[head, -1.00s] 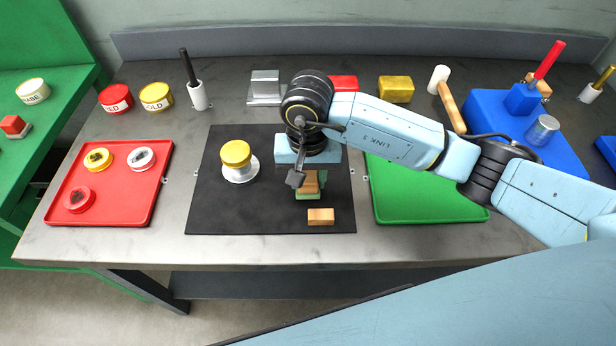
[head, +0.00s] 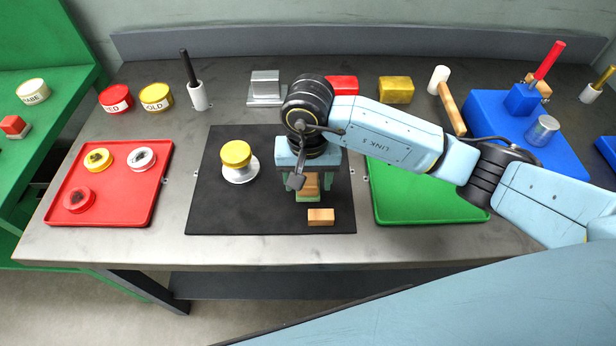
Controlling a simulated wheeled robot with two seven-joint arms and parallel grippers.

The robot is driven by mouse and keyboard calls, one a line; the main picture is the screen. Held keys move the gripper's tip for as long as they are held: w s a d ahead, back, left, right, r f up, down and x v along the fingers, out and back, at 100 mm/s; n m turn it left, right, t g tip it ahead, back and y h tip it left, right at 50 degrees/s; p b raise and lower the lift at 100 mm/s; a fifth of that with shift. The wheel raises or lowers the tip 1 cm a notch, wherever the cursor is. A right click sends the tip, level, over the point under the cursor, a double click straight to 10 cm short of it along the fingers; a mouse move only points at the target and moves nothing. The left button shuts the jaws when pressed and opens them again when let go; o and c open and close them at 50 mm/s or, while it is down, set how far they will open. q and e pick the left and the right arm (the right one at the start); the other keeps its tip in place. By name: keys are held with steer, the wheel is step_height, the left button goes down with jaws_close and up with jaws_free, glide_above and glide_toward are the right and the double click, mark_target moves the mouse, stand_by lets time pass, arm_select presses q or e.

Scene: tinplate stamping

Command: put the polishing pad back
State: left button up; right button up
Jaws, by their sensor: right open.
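A small wooden block with a green underside (head: 308,197), which looks like the polishing pad, is on the black mat (head: 215,212). My right gripper (head: 309,188) points down over it from above. Its jaws are open, with a finger on either side of the block. The gripper body and wrist hide the block's upper part, and I cannot tell whether a finger touches it. My left gripper is not in view.
A plain wooden block (head: 320,216) lies just in front of the pad. A gold-topped round piece (head: 236,155) stands left on the mat. A red tray (head: 130,204) with several tins is left, a green tray (head: 430,208) right. A mallet (head: 447,100) lies behind.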

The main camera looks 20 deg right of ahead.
mark_target(308, 180)
step_height(308, 180, up, 12)
stand_by(0.4)
